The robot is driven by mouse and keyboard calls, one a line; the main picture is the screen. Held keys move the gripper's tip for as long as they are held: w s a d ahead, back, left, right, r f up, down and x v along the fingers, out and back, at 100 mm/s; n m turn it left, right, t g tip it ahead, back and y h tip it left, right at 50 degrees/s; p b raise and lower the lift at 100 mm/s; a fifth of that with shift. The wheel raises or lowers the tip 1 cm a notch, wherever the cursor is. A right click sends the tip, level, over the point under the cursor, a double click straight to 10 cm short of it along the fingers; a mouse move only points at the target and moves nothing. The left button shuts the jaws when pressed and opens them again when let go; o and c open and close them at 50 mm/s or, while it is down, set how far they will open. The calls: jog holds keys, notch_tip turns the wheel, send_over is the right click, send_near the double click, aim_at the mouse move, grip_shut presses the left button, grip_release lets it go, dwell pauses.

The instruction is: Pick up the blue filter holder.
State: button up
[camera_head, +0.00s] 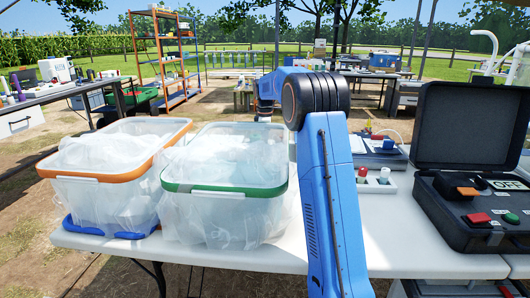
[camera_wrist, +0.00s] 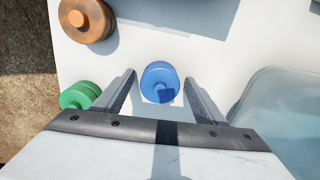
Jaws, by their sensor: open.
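The blue filter holder (camera_wrist: 158,80) is a small round blue piece on the white table in the wrist view. My gripper (camera_wrist: 158,88) is open, with one finger to the left of the holder and one to the right. The holder shows between the fingertips, apart from both. I cannot tell how far above it the fingers are. In the head view my blue arm hides the gripper and the holder.
A green round holder (camera_wrist: 80,95) lies close beside the left finger. An orange-brown one (camera_wrist: 86,20) is at the upper left. A clear bin (camera_wrist: 285,120) stands at the right. In the head view, a green-rimmed bin (camera_head: 225,190), an orange-rimmed bin (camera_head: 95,176) and an open black case (camera_head: 470,130) flank my arm.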

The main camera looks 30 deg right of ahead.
jog(key=c, duration=1.1)
jog(key=shift+r, duration=0.1)
jog(key=shift+c, duration=0.2)
